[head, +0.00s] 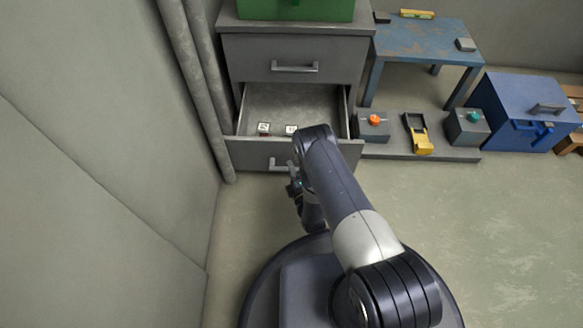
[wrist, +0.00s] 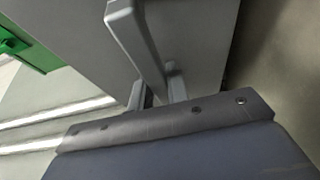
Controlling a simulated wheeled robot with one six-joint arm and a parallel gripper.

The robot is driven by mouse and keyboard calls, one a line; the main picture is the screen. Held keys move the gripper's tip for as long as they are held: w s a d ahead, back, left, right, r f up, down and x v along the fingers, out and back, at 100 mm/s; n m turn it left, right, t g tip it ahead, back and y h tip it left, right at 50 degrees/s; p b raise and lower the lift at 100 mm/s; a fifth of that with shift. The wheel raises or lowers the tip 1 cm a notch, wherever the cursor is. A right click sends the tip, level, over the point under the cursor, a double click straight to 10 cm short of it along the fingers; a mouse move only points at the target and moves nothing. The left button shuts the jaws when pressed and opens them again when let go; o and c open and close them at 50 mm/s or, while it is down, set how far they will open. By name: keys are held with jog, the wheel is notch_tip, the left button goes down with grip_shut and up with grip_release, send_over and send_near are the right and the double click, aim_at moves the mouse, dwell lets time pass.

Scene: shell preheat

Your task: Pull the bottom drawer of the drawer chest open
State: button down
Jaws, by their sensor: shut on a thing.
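The grey drawer chest (head: 240,55) stands against the back wall. Its bottom drawer (head: 243,156) is pulled out, and its inside shows with two small pale pieces (head: 263,128) near the front. The upper drawer with its bar handle (head: 294,68) is closed. My gripper (head: 293,180) is at the bottom drawer's front, shut on the bottom drawer handle (head: 277,163). In the wrist view the grey handle bar (wrist: 136,38) runs close in front of my gripper. My arm hides the right part of the drawer front.
A wall and upright pipes (head: 196,80) stand close on the left. A low grey platform (head: 390,152) with an orange-knobbed box, a yellow tool and a teal-knobbed box lies right of the drawer. A blue table (head: 430,45) and blue chest (head: 515,110) stand beyond. Floor at right is clear.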

jog(key=shift+s, duration=0.3)
jog(key=c, duration=1.4)
grip_release()
jog(key=shift+o, duration=0.2)
